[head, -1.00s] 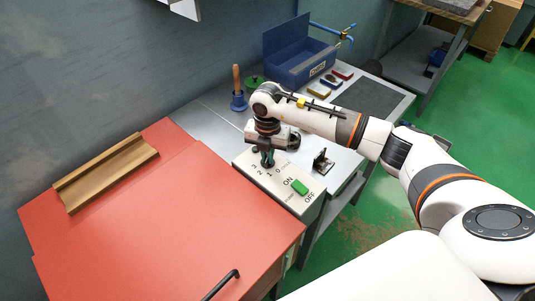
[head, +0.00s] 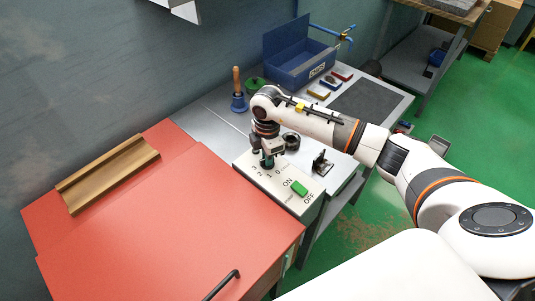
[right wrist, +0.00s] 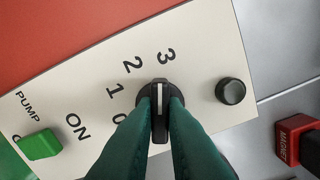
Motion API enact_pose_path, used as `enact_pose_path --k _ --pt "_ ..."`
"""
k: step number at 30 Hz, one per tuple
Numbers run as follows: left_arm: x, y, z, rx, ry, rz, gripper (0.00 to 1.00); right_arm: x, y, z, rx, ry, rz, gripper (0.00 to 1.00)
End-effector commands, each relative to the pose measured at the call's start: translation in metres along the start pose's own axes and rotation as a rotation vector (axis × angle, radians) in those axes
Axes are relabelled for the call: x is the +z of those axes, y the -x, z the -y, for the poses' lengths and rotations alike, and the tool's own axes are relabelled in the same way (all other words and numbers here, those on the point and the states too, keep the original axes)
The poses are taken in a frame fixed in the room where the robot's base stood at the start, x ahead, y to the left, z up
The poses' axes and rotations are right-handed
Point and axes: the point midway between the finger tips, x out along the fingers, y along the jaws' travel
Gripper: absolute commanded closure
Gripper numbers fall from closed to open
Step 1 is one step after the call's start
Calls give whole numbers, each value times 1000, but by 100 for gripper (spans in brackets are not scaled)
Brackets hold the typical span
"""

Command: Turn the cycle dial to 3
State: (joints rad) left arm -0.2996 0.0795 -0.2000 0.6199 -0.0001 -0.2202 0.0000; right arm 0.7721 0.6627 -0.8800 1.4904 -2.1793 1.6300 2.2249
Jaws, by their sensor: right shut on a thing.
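The cycle dial is a black round knob with a white line; it shows in the right wrist view (right wrist: 159,88). The numbers 0, 1, 2 and 3 are printed around it on a cream panel (right wrist: 215,35). The white line points up the picture, nearly at the 3. My right gripper (right wrist: 160,108) is shut on the dial's grip, one green finger on each side, hiding its lower part. In the head view my right gripper (head: 267,161) reaches down onto the panel and hides the dial. My left gripper is not in view.
A green pump switch (right wrist: 40,145) with ON and OFF labels and a black button (right wrist: 231,91) flank the dial. A red block (right wrist: 293,135) lies nearby. A red lid (head: 150,225) with a wooden piece (head: 107,172) is at left. A blue toolbox (head: 300,65) stands behind.

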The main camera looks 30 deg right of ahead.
Motion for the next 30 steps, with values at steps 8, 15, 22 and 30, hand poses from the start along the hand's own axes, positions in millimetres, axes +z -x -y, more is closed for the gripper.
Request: enact_pose_path --k 8,15,22,30 --pt "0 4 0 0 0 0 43 -1 2 1 -4 -111 -1 100" --pt "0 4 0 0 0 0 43 -1 2 2 -5 -142 -2 100" --pt "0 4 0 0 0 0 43 -1 2 2 -5 -145 -1 100" --pt "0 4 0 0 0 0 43 -1 2 1 -4 -143 -1 67"
